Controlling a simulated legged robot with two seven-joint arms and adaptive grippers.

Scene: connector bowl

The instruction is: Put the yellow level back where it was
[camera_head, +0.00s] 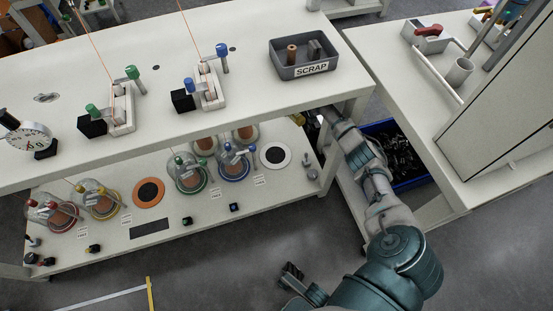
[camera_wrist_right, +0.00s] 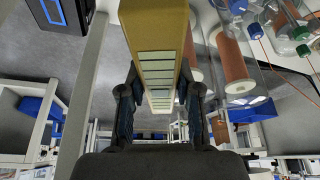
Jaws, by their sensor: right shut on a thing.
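The yellow level (camera_wrist_right: 151,28) fills the upper middle of the right wrist view, a long yellow bar with pale panels along its face. My right gripper (camera_wrist_right: 161,92) is shut on it, with dark fingers on both sides. In the head view my right arm reaches under the front right end of the workbench top, and its fingers are mostly hidden there. A small yellow bit (camera_head: 298,119) shows beside them, probably the level. A dark gripper end (camera_head: 291,273), probably my left, shows low in the head view; its jaw opening is unclear.
The lower shelf (camera_head: 110,250) holds several glass domes with copper spools (camera_wrist_right: 233,58), plus an orange disc (camera_head: 149,193) and a white ring (camera_head: 288,157). The SCRAP bin (camera_head: 302,66) stands on the bench top. A blue bin (camera_head: 412,182) sits right of my arm.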

